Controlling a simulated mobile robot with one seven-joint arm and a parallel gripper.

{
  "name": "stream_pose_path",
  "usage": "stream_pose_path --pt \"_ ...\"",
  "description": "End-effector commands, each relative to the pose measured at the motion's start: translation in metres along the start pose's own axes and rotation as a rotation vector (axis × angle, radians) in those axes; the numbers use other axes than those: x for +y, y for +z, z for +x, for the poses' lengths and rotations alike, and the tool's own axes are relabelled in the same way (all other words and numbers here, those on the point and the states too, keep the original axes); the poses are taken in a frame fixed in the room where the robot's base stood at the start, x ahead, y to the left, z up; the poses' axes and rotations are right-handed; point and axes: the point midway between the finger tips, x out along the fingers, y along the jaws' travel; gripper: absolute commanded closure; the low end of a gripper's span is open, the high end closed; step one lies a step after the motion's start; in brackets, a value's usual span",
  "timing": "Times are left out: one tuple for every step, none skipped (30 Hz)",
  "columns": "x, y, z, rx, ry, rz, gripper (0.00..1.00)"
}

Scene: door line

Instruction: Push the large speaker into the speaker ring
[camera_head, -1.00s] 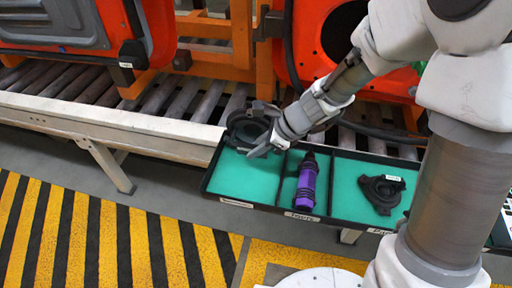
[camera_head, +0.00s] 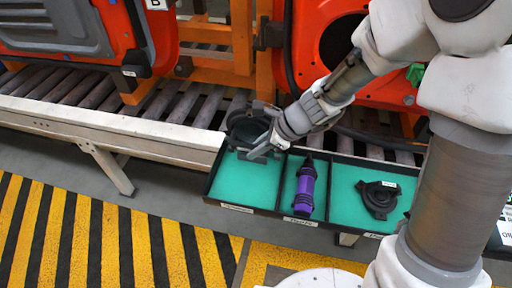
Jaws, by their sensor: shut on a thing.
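A black round part, which looks like the large speaker (camera_head: 242,127), is at the back of the tray's left compartment. My gripper (camera_head: 261,150) is shut on its right side. Whether the part is clear of the tray floor, I cannot tell. A smaller black round part with a white label (camera_head: 380,197) lies in the right compartment. The orange door (camera_head: 318,62) behind has a round dark opening (camera_head: 344,38), perhaps the speaker ring; my arm partly covers this door.
A dark tray with green lining (camera_head: 246,185) has three compartments; the middle one holds a purple and black tool (camera_head: 305,188). Behind is a roller conveyor (camera_head: 190,102) with a pale rail. Another orange door (camera_head: 152,45) stands at left. The striped floor (camera_head: 100,235) is clear.

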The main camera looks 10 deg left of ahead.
Motion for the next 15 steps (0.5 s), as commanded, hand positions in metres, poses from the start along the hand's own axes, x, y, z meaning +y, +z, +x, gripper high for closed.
stream_pose_path --pt "-0.001 0.002 -0.001 -0.002 -0.002 -0.002 1.00" --pt "-0.001 0.001 -0.001 -0.002 -0.002 -0.002 1.00" --pt "0.000 0.001 -0.001 -0.002 -0.002 -0.002 1.00" --pt "0.001 0.001 -0.001 -0.002 -0.002 -0.002 1.00" --pt "0.002 0.001 -0.001 -0.002 -0.002 -0.002 1.00" --pt "0.004 0.001 -0.001 -0.002 -0.002 -0.003 1.00" --pt "0.005 0.001 0.000 -0.002 -0.002 -0.002 1.00" --pt "0.007 0.001 0.000 -0.002 -0.001 -0.002 1.00" --pt "0.009 0.001 0.000 -0.002 -0.001 -0.002 1.00" --pt "0.011 0.001 0.000 -0.002 -0.001 -0.002 1.00" --pt "0.012 0.001 0.000 -0.002 -0.002 -0.002 1.00" --pt "0.013 0.001 0.000 -0.002 -0.002 -0.003 1.00" --pt "0.015 0.001 0.000 -0.002 -0.002 -0.003 1.00" --pt "0.016 0.001 0.000 -0.002 -0.002 -0.003 1.00" --pt "0.018 0.001 0.000 -0.002 -0.002 -0.002 1.00"
